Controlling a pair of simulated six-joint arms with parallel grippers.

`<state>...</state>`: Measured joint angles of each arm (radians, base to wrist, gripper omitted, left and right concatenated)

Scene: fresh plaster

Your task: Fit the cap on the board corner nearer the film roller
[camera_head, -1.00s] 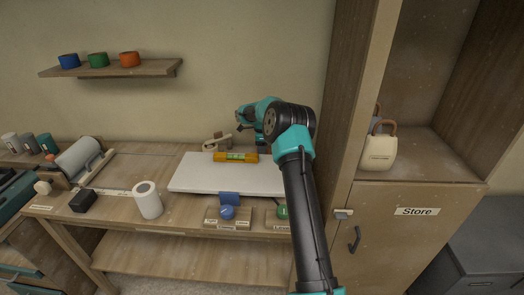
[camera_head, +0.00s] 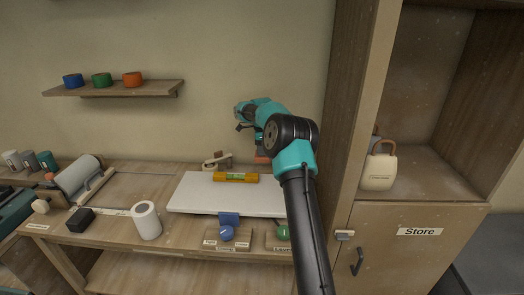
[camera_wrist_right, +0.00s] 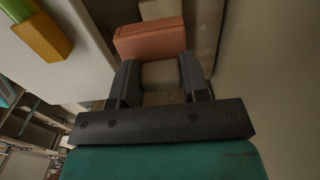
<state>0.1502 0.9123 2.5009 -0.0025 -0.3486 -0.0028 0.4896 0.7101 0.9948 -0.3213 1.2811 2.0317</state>
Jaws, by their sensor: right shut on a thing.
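The white board (camera_head: 195,199) lies on the bench with a yellow level (camera_head: 237,177) on it. A grey roller (camera_head: 76,175), apparently the film roller, stands to the board's left, so the board's left end is nearer it. My right gripper (camera_wrist_right: 160,82) is shut on the pale part of an orange-and-beige block (camera_wrist_right: 150,38); I cannot tell whether this is the cap. The block's orange part also shows under my right gripper (camera_head: 261,148) in the head view (camera_head: 262,158), behind the board's right part. The board's back right corner is hidden by my arm. My left gripper is out of view.
A blue clamp (camera_head: 229,219) sits at the board's front edge, with a blue knob (camera_head: 227,234) below it. A white roll (camera_head: 146,220) and a black block (camera_head: 80,220) stand left of the board. A cabinet (camera_head: 400,235) rises close on the right.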

